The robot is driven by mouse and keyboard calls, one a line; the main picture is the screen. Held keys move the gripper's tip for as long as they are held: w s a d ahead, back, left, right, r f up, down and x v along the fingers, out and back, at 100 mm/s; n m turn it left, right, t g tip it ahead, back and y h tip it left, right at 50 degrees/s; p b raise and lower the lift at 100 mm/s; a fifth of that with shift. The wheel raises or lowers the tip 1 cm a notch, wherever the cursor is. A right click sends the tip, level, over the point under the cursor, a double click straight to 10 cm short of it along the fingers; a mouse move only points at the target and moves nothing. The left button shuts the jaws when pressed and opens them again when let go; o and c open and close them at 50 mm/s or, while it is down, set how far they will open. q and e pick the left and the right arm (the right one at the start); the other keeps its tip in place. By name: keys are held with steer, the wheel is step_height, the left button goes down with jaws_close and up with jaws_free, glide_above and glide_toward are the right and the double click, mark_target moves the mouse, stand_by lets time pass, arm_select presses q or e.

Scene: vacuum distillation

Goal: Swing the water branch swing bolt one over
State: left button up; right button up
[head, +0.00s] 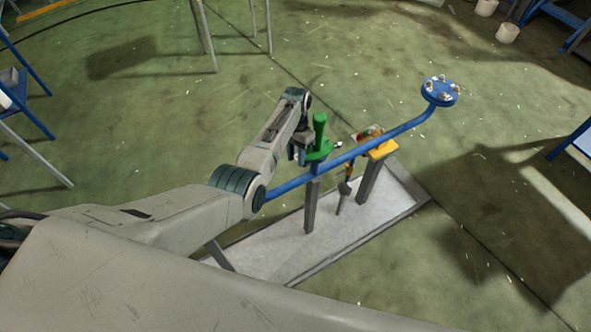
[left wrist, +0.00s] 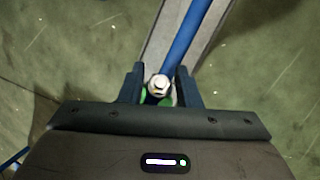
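The blue water branch pipe (head: 350,155) runs on posts from lower left to upper right. A green fitting (head: 319,137) with an upright green cylinder sits on it near the middle. A small metal bolt end (head: 337,145) shows at the fitting's right side. My left gripper (head: 301,154) is at the fitting's left side, its fingers partly hidden. In the left wrist view, a silver nut and bolt end (left wrist: 158,84) lies between the two dark fingers, with a gap on each side. Green parts show just below it. I cannot tell which swing bolt it is. My right gripper is not in view.
A yellow bracket (head: 381,149) on a post stands right of the fitting. A blue flange (head: 440,92) with several bolts ends the pipe at upper right. A grey tray (head: 270,252) lies under the posts. The green floor around is mostly clear.

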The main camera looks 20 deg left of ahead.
arm_select(q)
steer(key=r, duration=0.3)
steer(key=shift+s+d, duration=0.1)
steer(key=shift+s, duration=0.15)
steer(key=s+d+p, duration=0.1)
steer(key=s+d, duration=0.1)
steer(key=s, duration=0.5)
steer(key=s+d+r+p, duration=0.1)
steer(key=s+p, duration=0.1)
steer(key=s, duration=0.6)
steer(key=shift+d+r, duration=0.25)
steer(key=shift+d, duration=0.1)
steer(key=shift+c, duration=0.4)
